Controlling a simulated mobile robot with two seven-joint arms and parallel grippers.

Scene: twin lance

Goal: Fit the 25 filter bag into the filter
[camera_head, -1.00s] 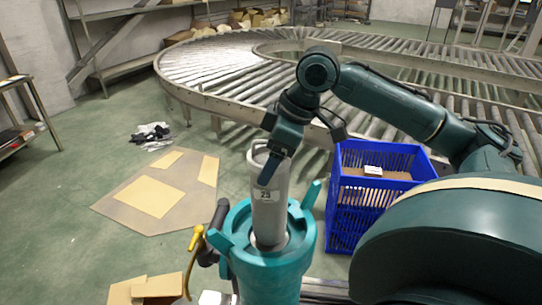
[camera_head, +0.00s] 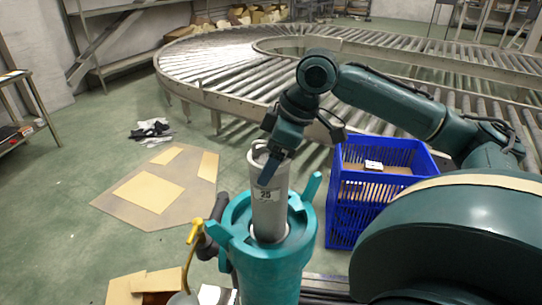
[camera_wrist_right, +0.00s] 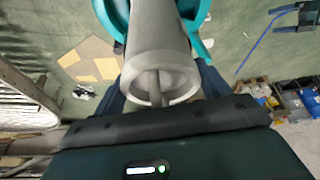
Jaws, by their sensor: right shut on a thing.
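The filter bag (camera_head: 268,216) is a pale grey tube with a ring-shaped top and a label that reads 25. It stands nearly upright with its lower part inside the open top of the teal filter (camera_head: 274,278), so its lower end is hidden. My right gripper (camera_head: 272,166) is shut on the bag near its upper rim. The right wrist view shows the bag's open top (camera_wrist_right: 160,76) close up with a bar across it, and part of the filter's teal rim (camera_wrist_right: 204,14) beyond. My left gripper is not in view.
A blue crate (camera_head: 347,213) stands right of the filter. A yellow-handled part (camera_head: 194,236) and a dark hose are at its left. A flat cardboard sheet (camera_head: 197,205) lies on the green floor. A roller conveyor (camera_head: 212,72) curves behind.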

